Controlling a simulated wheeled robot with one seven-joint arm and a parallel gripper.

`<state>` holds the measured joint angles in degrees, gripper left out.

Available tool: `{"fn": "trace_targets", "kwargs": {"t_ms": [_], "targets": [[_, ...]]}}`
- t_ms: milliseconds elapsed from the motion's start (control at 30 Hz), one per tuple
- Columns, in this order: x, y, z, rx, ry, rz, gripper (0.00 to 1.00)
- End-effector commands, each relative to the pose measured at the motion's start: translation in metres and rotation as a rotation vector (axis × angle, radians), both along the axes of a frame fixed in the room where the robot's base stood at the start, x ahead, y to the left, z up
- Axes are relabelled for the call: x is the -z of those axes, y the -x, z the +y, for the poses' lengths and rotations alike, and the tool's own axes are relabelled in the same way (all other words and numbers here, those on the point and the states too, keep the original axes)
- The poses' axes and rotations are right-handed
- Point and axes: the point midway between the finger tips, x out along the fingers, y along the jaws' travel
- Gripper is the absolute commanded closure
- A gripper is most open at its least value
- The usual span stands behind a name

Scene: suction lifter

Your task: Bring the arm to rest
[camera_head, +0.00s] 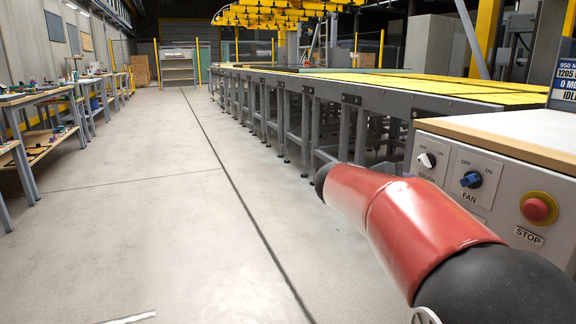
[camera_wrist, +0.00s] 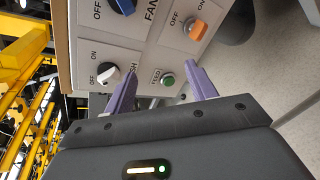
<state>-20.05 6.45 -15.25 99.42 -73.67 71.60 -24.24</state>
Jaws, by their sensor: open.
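My gripper (camera_wrist: 162,70) is open, with two purple fingers spread apart and nothing visible between them except the view of a control panel (camera_wrist: 140,48) beyond. The fingers point at the panel's lower part, either side of a green button (camera_wrist: 168,80); I cannot tell the gap to the panel. In the head view my red and black arm stretches across the lower right, in front of the control cabinet (camera_head: 460,133). My gripper is not visible there.
The cabinet carries a white BRUSH knob (camera_head: 427,160), a blue FAN knob (camera_head: 471,179) and a red stop button (camera_head: 538,208). An orange switch (camera_wrist: 196,28) shows in the wrist view. A long conveyor table (camera_head: 352,100) runs behind; workbenches (camera_head: 40,95) line the left. The floor between is clear.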

Motion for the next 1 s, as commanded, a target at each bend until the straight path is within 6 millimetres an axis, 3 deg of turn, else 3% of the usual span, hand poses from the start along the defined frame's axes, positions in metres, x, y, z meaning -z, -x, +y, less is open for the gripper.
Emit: {"fn": "trace_targets", "kwargs": {"t_ms": [33,167,300,500,700,1000], "targets": [[0.011,0.029,-0.005,0.024,-0.131,-0.039,0.44],[0.052,0.098,0.008,0.098,-0.493,-0.148,0.44],[0.089,0.166,0.045,0.203,-0.852,-0.282,0.44],[0.127,0.236,0.104,0.370,-1.251,-0.465,0.44],[0.144,0.264,0.135,0.472,-1.438,-0.562,0.44],[0.147,0.267,0.139,0.491,-1.465,-0.574,0.44]]}}
